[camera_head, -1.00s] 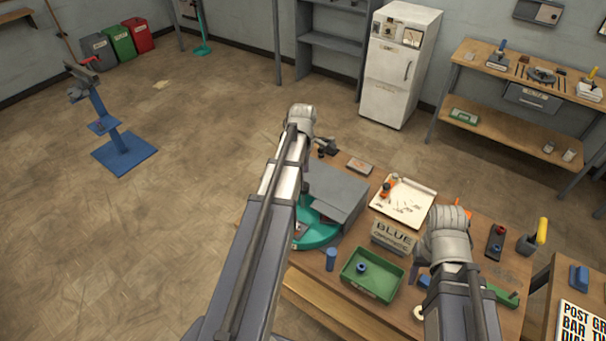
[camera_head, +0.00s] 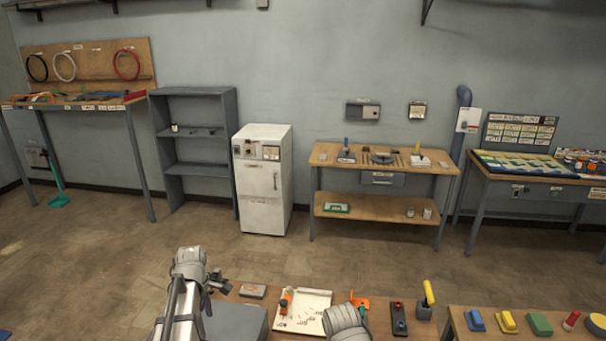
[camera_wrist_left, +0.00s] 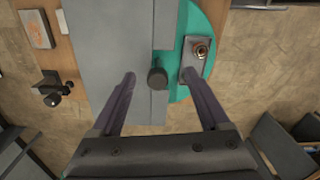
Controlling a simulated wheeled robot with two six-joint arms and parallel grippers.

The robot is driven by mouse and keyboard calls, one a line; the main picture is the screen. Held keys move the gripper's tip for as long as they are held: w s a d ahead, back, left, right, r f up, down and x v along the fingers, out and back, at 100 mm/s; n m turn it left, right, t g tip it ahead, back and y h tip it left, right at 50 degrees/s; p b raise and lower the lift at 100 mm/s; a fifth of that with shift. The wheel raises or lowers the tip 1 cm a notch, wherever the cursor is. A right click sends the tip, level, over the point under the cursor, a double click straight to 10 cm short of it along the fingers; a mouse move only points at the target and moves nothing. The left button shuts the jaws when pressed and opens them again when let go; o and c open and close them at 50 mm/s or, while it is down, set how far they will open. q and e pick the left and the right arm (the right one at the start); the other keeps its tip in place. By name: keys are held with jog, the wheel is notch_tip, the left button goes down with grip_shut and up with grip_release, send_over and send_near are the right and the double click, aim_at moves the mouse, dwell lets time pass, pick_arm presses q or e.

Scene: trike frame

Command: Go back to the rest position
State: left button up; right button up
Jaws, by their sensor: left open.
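My left gripper (camera_wrist_left: 158,77) is open in the left wrist view, its two fingers apart with nothing held. A dark round knob (camera_wrist_left: 157,78) shows between the fingers, beside a grey plate (camera_wrist_left: 108,50) on a teal round base (camera_wrist_left: 188,30); I cannot tell the height gap. In the head view my left wrist is at the bottom, left of centre, and hides the left fingers. My right wrist shows at the bottom centre; its gripper is out of view.
The near bench carries a small block (camera_head: 253,291), a dark fixture (camera_head: 218,282), a cream tray (camera_head: 312,298) and a yellow-handled tool (camera_head: 428,294). A white fridge (camera_head: 263,180), grey shelf (camera_head: 192,150) and wall benches stand behind. Floor between is clear.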

pick_arm(q)
jog(key=s+d+f+m+b, duration=0.1)
jog(key=s+d+m, duration=0.4)
jog(key=d+m, duration=0.2)
jog(key=s+d+f+m+b, duration=0.1)
jog(key=s+d+m, duration=0.4)
jog(key=d+m, duration=0.3)
jog(key=s+d+f+m+y+b, duration=0.1)
jog(key=s+d+f+m, duration=0.1)
jog(key=s+d+m, duration=0.2)
jog(key=d+m, duration=0.3)
jog(key=d, duration=0.4)
jog(key=shift+s+d+m+b, duration=0.2)
jog(key=shift+s+m+b, duration=0.1)
jog(key=shift+s+b, duration=0.1)
